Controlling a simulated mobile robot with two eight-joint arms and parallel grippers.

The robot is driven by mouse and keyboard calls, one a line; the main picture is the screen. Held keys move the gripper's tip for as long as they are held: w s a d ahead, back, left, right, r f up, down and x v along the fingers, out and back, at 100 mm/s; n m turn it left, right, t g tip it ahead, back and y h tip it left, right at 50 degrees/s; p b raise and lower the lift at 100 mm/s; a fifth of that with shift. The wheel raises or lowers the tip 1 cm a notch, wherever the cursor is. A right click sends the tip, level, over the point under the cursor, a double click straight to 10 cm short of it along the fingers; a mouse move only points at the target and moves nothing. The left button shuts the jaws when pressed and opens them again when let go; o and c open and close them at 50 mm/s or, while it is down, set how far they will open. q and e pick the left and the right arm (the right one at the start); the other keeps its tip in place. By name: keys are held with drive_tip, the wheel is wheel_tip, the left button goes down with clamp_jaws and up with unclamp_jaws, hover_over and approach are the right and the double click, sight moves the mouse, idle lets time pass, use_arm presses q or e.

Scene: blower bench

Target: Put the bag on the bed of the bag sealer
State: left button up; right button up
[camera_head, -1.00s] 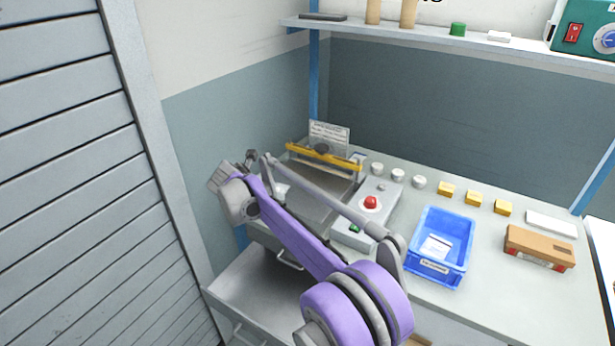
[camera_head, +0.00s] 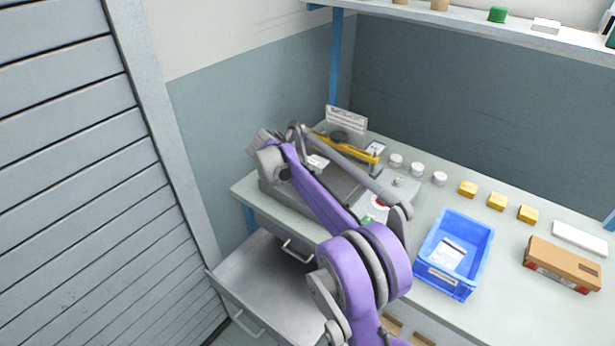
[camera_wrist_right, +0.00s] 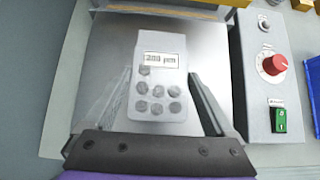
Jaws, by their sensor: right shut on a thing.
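The bag (camera_wrist_right: 160,62) is a pale packet with a small printed label and several grey round shapes on its face. My right gripper (camera_wrist_right: 162,82) is shut on it, with one finger along each side. The bag lies over the grey metal bed (camera_wrist_right: 100,62) of the bag sealer in the right wrist view; whether it touches the bed I cannot tell. In the head view a white bit of the bag (camera_head: 317,162) shows beside my wrist, above the bed (camera_head: 343,187). The sealer's yellow bar (camera_head: 347,149) is raised at the back. My left gripper is out of view.
The sealer's control box with a red knob (camera_wrist_right: 272,64) and green switch (camera_wrist_right: 278,120) stands right of the bed. A blue bin (camera_head: 433,272) holding a white labelled item, several yellow blocks and a brown box (camera_head: 562,264) lie further right. A wall is at the left.

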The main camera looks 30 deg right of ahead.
drive_tip(key=shift+f, duration=2.4)
drive_tip(key=shift+f, duration=0.1)
drive_tip(key=o, duration=1.1)
drive_tip(key=shift+o, duration=0.2)
